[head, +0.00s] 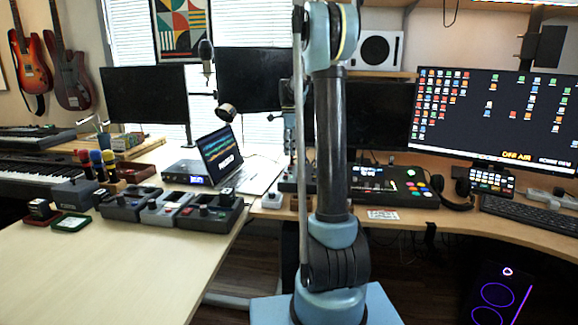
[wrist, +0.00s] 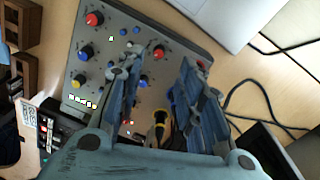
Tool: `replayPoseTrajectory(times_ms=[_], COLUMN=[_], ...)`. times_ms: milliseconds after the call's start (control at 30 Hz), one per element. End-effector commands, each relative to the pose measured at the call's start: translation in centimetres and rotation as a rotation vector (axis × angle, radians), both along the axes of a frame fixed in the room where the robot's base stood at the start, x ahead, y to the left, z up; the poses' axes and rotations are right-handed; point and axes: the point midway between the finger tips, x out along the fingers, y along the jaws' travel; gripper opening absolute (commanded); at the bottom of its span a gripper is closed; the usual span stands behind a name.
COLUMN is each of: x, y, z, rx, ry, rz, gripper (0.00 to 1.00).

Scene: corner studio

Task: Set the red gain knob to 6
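In the wrist view a grey panel (wrist: 120,45) carries several knobs. One red knob (wrist: 94,19) is at its upper left, another red knob (wrist: 159,52) lies in line with the gap between my fingertips, and a third red knob (wrist: 201,65) is partly hidden behind the right finger. I cannot tell which is the gain knob; scale numbers and pointer settings are too small to read. My gripper (wrist: 160,70) is open over the panel, with nothing visibly held. Whether a fingertip touches the panel is unclear. In the head view my arm covers much of this area.
Blue knobs (wrist: 85,53) and a yellow-and-black part (wrist: 158,128) are also on or over the panel. A laptop (head: 222,155) and loose black cables (wrist: 265,95) lie nearby. Switch boxes (head: 165,207) stand on the left table; its front (head: 90,275) is clear.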

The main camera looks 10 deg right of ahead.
Motion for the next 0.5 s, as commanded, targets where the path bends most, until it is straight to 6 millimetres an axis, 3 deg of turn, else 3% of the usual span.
replayPoseTrajectory(times_ms=[300, 500], x=[-0.2, -0.4], y=[0.0, 0.0], z=[-5.0, -6.5], rx=[0.0, 0.0], ry=[0.0, 0.0], rz=[0.0, 0.0], gripper=[0.34, 0.34])
